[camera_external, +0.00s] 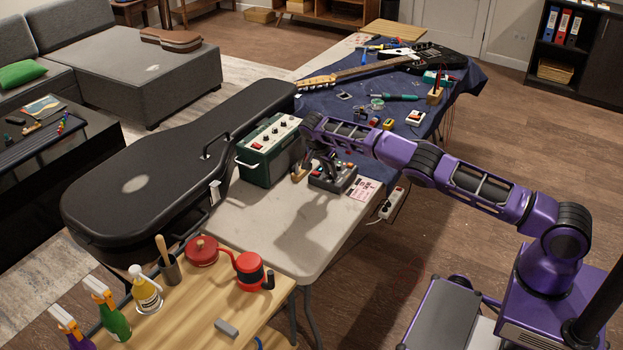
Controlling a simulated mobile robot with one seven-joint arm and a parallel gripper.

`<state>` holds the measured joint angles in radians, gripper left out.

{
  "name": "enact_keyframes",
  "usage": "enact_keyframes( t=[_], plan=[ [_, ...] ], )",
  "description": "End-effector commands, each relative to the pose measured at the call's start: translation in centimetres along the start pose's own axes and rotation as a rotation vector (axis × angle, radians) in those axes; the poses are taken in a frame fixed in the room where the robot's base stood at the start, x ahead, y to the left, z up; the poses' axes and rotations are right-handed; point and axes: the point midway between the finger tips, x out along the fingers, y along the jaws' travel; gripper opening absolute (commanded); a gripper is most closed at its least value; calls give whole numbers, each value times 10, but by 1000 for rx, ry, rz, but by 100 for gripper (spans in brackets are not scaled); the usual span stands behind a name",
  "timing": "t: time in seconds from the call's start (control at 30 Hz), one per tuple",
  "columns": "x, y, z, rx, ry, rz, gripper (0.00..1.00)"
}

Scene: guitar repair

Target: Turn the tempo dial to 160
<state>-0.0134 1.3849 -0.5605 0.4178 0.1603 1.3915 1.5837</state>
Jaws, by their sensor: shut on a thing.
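A small dark grey box with controls (346,182) sits on the white table (262,222), near its right edge. It is the likely carrier of the tempo dial. My gripper (323,173) points down over the left part of this box, at its top face. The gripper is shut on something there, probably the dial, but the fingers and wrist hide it. The dial's marks and setting are too small and covered to read.
A green amplifier (268,150) stands close behind and left of the box. A black guitar case (150,185) lies to the left. A pink card (364,190) lies right of the box. A blue cloth (420,118) with a guitar and tools lies beyond. The white table's front is clear.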

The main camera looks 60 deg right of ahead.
Motion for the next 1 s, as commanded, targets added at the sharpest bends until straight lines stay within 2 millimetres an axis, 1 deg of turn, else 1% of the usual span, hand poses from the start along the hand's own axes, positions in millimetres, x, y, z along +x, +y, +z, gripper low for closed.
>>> enact_keyframes(
  t=[0.03,0.1,0.2,0.47,0.57,0.67,0.77,0.9,1.0],
  plan=[
    [1,1,-1,1,1,3,27],
    [1,1,-1,1,1,3,39],
    [1,0,-1,1,1,2,55],
    [0,0,0,0,0,1,55],
    [-4,0,0,0,0,-1,55],
    [-16,-1,-1,0,0,-3,55],
    [-36,-1,-1,0,-1,-5,55],
    [-72,0,-3,0,-1,-2,55],
    [-88,0,-3,-1,0,0,55]
  ],
)
